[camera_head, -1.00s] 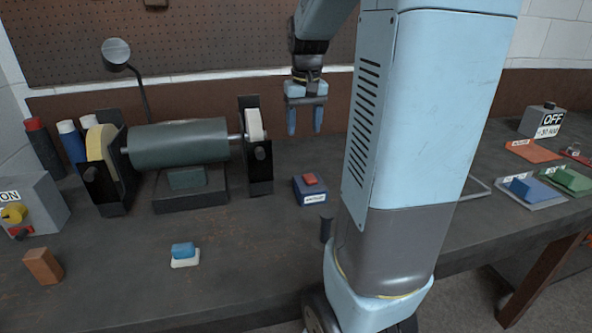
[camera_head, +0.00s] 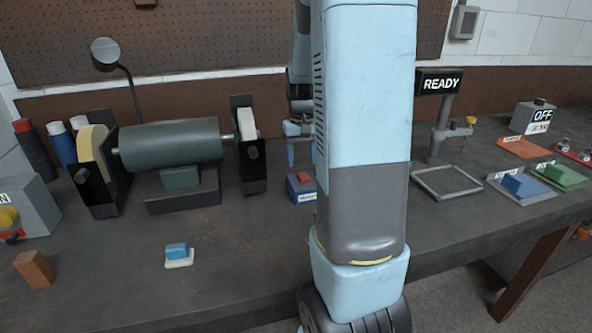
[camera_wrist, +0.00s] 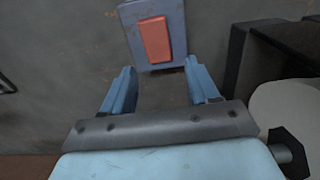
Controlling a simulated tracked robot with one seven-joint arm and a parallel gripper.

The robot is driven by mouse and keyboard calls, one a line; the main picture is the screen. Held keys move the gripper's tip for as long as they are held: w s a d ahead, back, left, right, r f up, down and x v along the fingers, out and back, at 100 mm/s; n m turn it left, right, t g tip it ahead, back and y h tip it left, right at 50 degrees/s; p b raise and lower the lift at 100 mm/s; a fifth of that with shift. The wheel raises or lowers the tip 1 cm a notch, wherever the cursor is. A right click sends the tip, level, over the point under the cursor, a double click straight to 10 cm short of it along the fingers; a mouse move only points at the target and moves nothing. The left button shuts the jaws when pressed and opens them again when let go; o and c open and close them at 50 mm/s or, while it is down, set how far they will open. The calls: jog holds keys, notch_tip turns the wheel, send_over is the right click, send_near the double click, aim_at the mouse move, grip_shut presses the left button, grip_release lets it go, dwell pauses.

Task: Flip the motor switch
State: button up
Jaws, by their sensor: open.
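The motor switch is a small blue-grey box (camera_head: 301,190) with a red rocker (camera_head: 306,177) on top and a white label on its front. It stands on the bench just right of the grinder and is partly hidden by my arm column in the head view. In the wrist view the box (camera_wrist: 181,15) and its red rocker (camera_wrist: 155,40) lie just beyond my fingertips, roughly midway between them. My gripper (camera_wrist: 160,80) is open and empty, with its blue fingers apart.
A bench grinder (camera_head: 170,143) stands left of the switch; its near wheel (camera_wrist: 285,115) and dark guard (camera_wrist: 262,45) lie close at right in the wrist view. A READY sign (camera_head: 441,83) stands on a post at right. Bare bench lies in front of the switch.

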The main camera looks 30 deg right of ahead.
aim_at(301, 173)
jog(key=shift+f, duration=1.95)
